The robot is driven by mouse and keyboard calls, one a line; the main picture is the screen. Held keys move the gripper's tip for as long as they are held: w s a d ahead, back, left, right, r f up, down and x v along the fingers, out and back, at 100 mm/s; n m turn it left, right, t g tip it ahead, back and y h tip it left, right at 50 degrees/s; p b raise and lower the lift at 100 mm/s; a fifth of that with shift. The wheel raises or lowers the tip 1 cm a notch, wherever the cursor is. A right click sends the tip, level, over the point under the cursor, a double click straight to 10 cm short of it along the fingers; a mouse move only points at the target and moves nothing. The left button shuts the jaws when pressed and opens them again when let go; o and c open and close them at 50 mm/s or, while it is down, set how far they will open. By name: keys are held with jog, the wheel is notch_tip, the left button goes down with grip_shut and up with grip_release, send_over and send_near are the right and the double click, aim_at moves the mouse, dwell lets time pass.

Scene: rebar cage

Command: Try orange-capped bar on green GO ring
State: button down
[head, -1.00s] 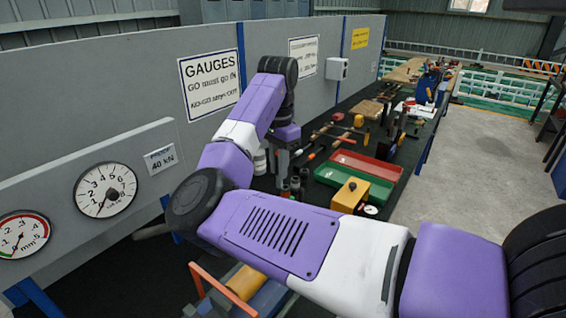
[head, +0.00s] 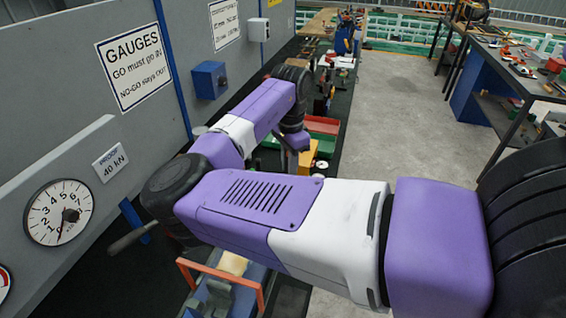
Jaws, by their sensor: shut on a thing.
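My gripper (head: 291,158) shows only in part in the head view, as a grey stub below my purple wrist, over the dark bench. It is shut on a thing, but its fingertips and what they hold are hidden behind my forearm. I cannot make out an orange-capped bar. No green GO ring can be made out either. A sign headed GAUGES (head: 134,68), with GO and NO-GO lines, hangs on the grey wall panel at the left.
A green tray (head: 268,160) and a red tray (head: 322,125) lie by my wrist, with a yellow block (head: 308,155) nearby. A blue box (head: 209,80) is on the panel. An orange frame (head: 215,272) stands in front. A tool bench (head: 508,70) is at right; open floor lies between.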

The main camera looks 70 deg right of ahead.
dwell(0.4)
jog(key=shift+f+b, duration=1.35)
jog(key=shift+f, duration=1.6)
jog(key=shift+f+b, duration=0.85)
jog(key=shift+f, duration=1.75)
jog(key=c, duration=1.2)
grip_release()
jog(key=shift+c, duration=0.2)
jog(key=shift+r+b, duration=0.6)
jog(key=shift+r, duration=3.35)
